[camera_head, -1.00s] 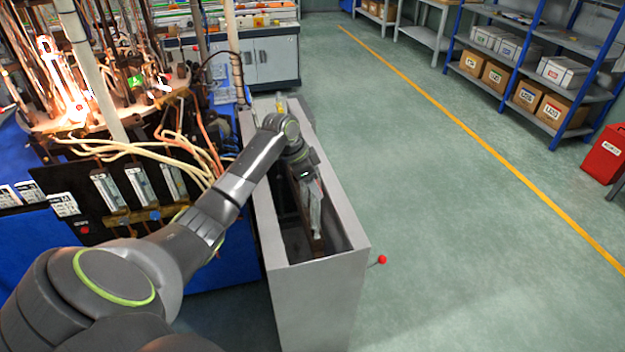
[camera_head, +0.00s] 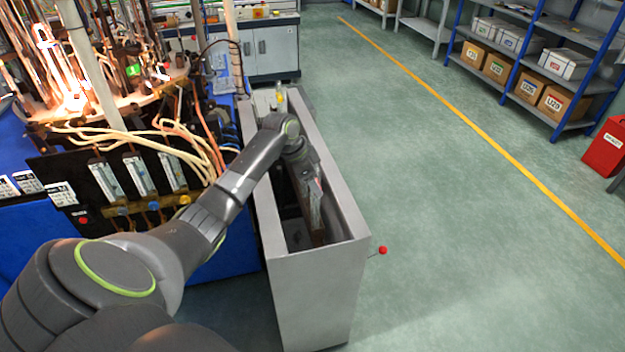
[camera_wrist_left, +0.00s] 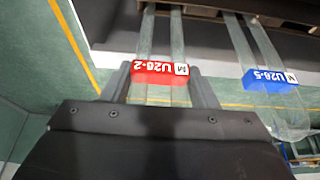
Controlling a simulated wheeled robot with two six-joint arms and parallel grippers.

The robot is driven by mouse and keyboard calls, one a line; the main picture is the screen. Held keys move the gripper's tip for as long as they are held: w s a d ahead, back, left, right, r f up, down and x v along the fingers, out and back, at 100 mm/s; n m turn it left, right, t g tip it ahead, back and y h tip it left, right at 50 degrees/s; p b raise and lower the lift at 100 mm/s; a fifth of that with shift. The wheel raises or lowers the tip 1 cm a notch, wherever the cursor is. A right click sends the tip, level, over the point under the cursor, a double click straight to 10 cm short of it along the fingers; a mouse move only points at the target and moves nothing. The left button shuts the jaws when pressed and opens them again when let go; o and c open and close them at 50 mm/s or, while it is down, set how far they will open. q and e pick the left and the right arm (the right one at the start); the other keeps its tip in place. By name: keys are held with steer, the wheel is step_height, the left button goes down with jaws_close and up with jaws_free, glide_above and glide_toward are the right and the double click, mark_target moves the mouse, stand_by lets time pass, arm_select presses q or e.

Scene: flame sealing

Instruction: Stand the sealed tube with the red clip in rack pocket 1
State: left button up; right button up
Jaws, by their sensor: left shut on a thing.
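In the left wrist view a clear U-shaped glass tube (camera_wrist_left: 146,40) carries a red clip (camera_wrist_left: 160,73) marked U26-2. My left gripper (camera_wrist_left: 160,88) is shut on this tube, its fingers on either side just by the clip. In the head view my left gripper (camera_head: 312,190) reaches down into the long grey open-topped box (camera_head: 312,290), and the tube is hard to make out there. Dark wooden strips (camera_wrist_left: 275,8) at the top of the wrist view may belong to the rack; pocket 1 cannot be told. My right gripper is out of view.
A second tube with a blue clip (camera_wrist_left: 270,80) marked U26-5 stands close to the right of the held tube. The box's narrow walls (camera_head: 335,180) surround the gripper. A lit glassworking machine (camera_head: 80,110) with hoses stands to the left.

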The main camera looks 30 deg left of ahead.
arm_select(q)
steer(key=o, duration=1.2)
steer(key=shift+c, duration=0.2)
steer(key=shift+o, duration=0.9)
steer(key=b+v, duration=0.3)
steer(key=v, duration=1.4)
steer(key=shift+r, duration=0.25)
steer(key=shift+s, duration=0.1)
steer(key=shift+f, duration=0.1)
